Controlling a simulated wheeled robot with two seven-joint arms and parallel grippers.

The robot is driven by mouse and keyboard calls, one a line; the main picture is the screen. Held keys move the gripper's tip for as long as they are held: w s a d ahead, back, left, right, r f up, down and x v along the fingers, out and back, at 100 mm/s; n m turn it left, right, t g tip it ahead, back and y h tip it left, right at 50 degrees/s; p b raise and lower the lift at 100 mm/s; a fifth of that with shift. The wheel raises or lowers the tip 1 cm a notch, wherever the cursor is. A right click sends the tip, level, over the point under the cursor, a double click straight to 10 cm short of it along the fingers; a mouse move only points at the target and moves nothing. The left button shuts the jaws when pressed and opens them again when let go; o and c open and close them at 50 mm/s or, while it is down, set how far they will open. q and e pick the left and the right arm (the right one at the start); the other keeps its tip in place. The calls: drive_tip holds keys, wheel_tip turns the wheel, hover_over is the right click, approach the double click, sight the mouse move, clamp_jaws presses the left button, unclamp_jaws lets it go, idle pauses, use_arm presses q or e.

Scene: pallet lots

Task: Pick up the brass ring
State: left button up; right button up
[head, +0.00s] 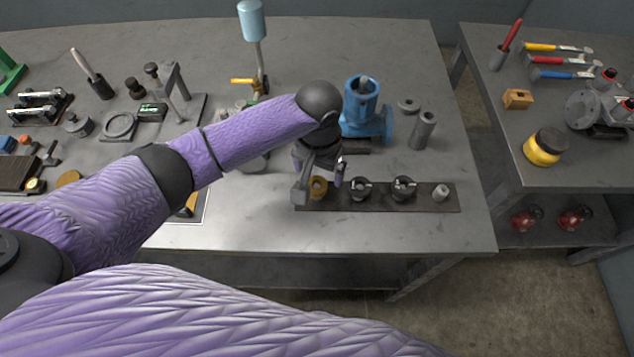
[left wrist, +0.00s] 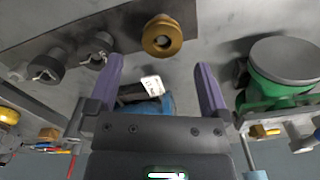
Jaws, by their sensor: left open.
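The brass ring (head: 318,187) sits at the left end of a dark flat strip (head: 330,205) near the table's front edge. It also shows at the top of the left wrist view (left wrist: 162,36), with a dark hole in its middle. My left gripper (head: 321,180) is open over that end of the strip, with its fingers to either side of the ring in the head view. In the left wrist view the gripper (left wrist: 160,68) is empty, and the ring appears beyond the fingertips, between their lines. Part of the ring is hidden in the head view. My right gripper is not in view.
On the strip, two dark collars (head: 360,189) (head: 403,188) and a pale grey cylinder (head: 440,193) stand right of the ring. A blue valve body (head: 362,110) and a grey cylinder (head: 422,130) stand behind. Bare tabletop lies in front of the strip.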

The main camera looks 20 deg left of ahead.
sight(317, 186)
use_arm(q)
wheel_tip(317, 186, down, 4)
drive_tip(key=shift+s+a+f+b, duration=0.1)
drive_tip(key=shift+s+b, duration=0.05)
drive_tip(key=shift+b, duration=0.45)
clamp_jaws()
